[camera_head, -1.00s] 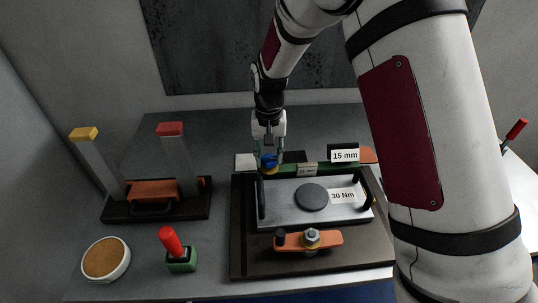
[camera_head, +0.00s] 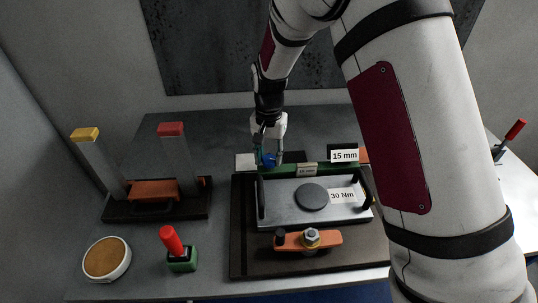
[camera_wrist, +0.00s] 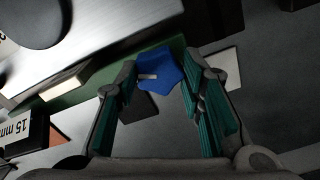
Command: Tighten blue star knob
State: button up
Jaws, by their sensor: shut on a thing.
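The blue star knob (camera_wrist: 160,72) shows between my gripper's green-padded fingers in the wrist view, with a small pale mark on its face. In the head view the knob (camera_head: 268,160) sits at the back left corner of the fixture, on the green bar (camera_head: 335,167). My gripper (camera_head: 267,155) reaches down over it from behind and is shut on it. In the wrist view, the fingers of my gripper (camera_wrist: 163,90) stand either side of the knob. Its stem and seat are hidden below it.
A metal plate (camera_head: 285,209) labelled 30 Nm lies in front, with dark handles and an orange clamp bar (camera_head: 325,238). A 15 mm block (camera_head: 343,155) stands right. A two-post stand (camera_head: 150,208), red-handled tool (camera_head: 171,242) and round cork-coloured dish (camera_head: 106,259) are at left.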

aim_at(269, 158)
jog(key=shift+a, duration=0.15)
jog(key=o, duration=1.2)
jog(key=shift+c, duration=0.2)
notch_tip(269, 158, up, 12)
jog(key=s+d+r+n+t, duration=0.2)
jog(key=s+d+r, duration=0.4)
jog(key=s+r, duration=0.25)
jog(key=s+d+r+n+t, duration=0.1)
jog(key=s+d+r+t, duration=0.1)
jog(key=s+d+r, duration=0.65)
jog(key=s+f+n+t, duration=0.1)
jog(key=s+f, duration=0.1)
jog(key=s, duration=0.9)
jog(key=shift+s+f+n+t, duration=0.15)
jog(key=shift+f+n+t, duration=0.1)
jog(key=shift+n+t, duration=0.05)
